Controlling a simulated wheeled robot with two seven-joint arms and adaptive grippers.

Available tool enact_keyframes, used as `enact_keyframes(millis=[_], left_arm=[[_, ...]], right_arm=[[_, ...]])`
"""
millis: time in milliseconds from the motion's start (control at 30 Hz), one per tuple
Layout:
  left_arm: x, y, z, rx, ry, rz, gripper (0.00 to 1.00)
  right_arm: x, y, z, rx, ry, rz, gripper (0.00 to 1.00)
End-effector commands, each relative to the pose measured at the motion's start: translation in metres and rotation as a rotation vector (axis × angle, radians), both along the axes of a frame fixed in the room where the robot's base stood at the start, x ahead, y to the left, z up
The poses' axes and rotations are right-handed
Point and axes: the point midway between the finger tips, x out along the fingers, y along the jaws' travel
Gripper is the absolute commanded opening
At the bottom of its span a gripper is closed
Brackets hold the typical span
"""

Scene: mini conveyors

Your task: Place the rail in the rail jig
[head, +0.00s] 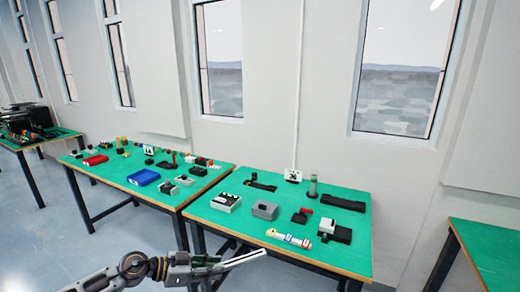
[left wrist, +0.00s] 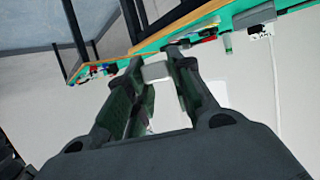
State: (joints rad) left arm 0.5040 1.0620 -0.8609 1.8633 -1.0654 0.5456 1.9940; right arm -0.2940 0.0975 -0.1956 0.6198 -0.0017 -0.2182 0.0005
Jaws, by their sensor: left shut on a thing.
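My left gripper (head: 213,265) is low in the head view, in front of the right green table and below its front edge. It is shut on a pale, straight rail (head: 245,258), which sticks out to the right and tilts slightly up. In the left wrist view a light grey end of the rail (left wrist: 156,72) shows between the two dark fingers. Which thing is the rail jig I cannot tell for sure; a black fixture with a white block (head: 335,231) sits at the right front of the table. My right gripper is not in view.
The right green table (head: 225,222) holds a grey block (head: 265,210), a white-and-black device (head: 225,202), a strip with coloured parts (head: 289,239), a grey upright cylinder (head: 312,188) and a black strip (head: 344,202). Another green table (head: 160,203) with many parts adjoins at left.

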Motion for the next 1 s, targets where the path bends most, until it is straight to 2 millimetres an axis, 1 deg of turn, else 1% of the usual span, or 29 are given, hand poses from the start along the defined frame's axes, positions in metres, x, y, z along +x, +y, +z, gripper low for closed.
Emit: enact_keyframes(millis=[300, 1000], left_arm=[[0.008, 0.007, -0.011, 0.001, -0.003, 0.128, 0.0], [0.011, 0.016, -0.024, -0.001, -0.004, 0.256, 0.0]], right_arm=[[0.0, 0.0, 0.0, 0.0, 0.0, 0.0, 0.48], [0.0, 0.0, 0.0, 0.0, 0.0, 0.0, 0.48]])
